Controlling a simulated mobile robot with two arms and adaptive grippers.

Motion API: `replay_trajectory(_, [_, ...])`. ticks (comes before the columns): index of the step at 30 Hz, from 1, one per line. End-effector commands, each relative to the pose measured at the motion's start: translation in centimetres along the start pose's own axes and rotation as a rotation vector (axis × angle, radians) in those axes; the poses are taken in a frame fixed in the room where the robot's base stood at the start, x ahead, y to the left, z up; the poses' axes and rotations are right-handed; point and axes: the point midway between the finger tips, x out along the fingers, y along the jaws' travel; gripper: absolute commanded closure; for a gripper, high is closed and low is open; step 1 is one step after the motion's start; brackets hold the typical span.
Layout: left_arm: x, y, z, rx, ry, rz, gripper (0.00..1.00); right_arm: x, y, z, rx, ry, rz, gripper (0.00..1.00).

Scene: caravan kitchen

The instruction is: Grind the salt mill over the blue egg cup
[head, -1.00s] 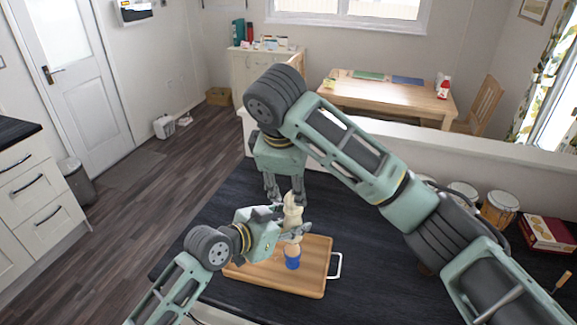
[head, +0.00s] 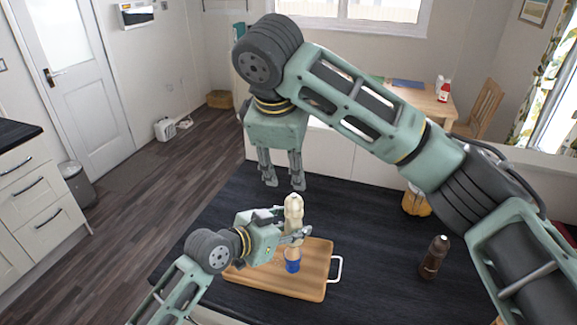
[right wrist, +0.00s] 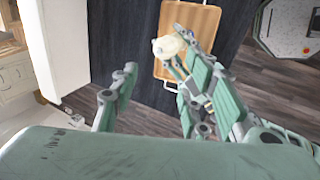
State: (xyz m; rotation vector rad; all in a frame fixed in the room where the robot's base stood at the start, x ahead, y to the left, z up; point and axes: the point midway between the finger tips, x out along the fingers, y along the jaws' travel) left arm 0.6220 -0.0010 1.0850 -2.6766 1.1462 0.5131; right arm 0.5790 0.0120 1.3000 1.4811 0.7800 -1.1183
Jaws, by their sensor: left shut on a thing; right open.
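The cream salt mill (head: 293,209) stands upright in my left gripper (head: 290,238), which is shut around it. The blue egg cup (head: 292,266) is on the wooden board (head: 312,284), directly below the mill. A tan shape shows between mill and cup; I cannot tell what it is. My right gripper (head: 284,182) is open and empty, pointing down above and slightly behind the mill's top. In the right wrist view the mill's rounded top (right wrist: 167,46) lies beyond the open fingers, apart from them.
A dark brown bottle-like mill (head: 434,257) stands on the dark countertop (head: 375,235), right of the board. The board's metal handle (head: 337,270) sticks out to the right. A drum-like container (head: 415,203) is partly hidden by my right arm. The counter between board and brown mill is clear.

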Motion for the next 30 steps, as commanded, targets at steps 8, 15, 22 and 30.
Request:
replay_trajectory(8, [0.0,0.0,-0.1,0.0,0.002,0.0,0.9,-3.3,1.3,0.0,0.001,0.0,0.004,0.58])
replay_trajectory(15, [0.0,0.0,-0.1,0.0,0.002,0.0,0.9,-5.4,2.1,0.0,0.0,0.0,0.002,0.58])
replay_trajectory(22, [0.0,0.0,-0.1,0.0,0.002,0.0,0.9,-5.7,2.2,0.1,0.0,0.0,0.001,0.58])
replay_trajectory(30, [0.0,0.0,-0.1,0.0,0.002,0.0,0.9,-5.7,2.1,0.1,0.0,0.0,0.001,0.58])
